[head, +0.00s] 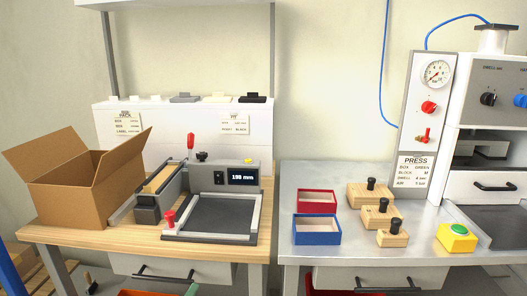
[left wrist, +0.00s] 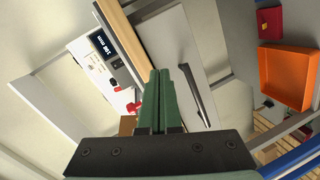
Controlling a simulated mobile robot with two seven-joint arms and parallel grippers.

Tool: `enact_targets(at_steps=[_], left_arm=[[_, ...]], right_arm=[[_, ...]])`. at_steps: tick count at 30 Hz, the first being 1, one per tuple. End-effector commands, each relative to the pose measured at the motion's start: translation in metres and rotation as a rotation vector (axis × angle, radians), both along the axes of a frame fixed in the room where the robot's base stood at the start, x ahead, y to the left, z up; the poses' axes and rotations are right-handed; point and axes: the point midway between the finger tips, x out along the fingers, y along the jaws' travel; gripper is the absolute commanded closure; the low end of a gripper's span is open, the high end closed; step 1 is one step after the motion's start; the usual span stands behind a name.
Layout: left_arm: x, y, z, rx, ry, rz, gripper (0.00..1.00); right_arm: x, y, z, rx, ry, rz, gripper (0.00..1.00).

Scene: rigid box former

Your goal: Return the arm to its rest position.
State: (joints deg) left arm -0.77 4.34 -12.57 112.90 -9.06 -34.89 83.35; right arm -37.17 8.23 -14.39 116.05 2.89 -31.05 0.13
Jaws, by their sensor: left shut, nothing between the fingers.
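The tip of my left gripper (head: 192,289) shows as a small green piece at the bottom edge of the head view, below the left table's drawer handle (head: 160,276). In the left wrist view my left gripper (left wrist: 163,75) has its green fingers together with nothing between them. The grey drawer handle (left wrist: 197,80) lies just right of the fingers in that view. The fingers appear apart from it. My right gripper shows in neither view.
The left table (head: 252,235) holds an open carton (head: 70,195) and a box former (head: 213,217). The right table (head: 340,250) holds a red tray, a blue tray, wooden blocks and a press (head: 420,120). An orange bin (left wrist: 285,75) is below.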

Motion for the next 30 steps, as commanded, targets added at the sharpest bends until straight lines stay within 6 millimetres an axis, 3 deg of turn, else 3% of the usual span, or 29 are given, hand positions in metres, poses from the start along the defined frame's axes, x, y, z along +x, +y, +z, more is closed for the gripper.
enact_targets(at_steps=[1,3,9,18,19,21,24,30], left_arm=[[-0.015,-0.002,-0.024,0.086,0.038,-0.034,1.00],[-0.037,-0.005,-0.053,0.222,0.081,-0.094,1.00],[-0.112,-0.014,-0.130,0.608,0.179,-0.322,1.00],[-0.234,-0.026,-0.205,1.068,0.225,-0.726,1.00],[-0.241,-0.026,-0.202,1.097,0.222,-0.752,1.00],[-0.235,-0.021,-0.170,1.095,0.222,-0.725,1.00],[-0.238,-0.014,-0.149,1.097,0.235,-0.710,1.00],[-0.244,-0.001,-0.112,1.105,0.254,-0.686,1.00]], right_arm=[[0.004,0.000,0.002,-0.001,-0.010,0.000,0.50],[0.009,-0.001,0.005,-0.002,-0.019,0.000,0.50],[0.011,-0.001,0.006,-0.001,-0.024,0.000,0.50],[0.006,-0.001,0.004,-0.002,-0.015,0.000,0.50],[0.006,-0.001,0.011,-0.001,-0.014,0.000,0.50],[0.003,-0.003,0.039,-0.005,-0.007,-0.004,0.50],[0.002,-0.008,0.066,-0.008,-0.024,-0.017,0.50],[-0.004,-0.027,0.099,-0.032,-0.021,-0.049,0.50]])
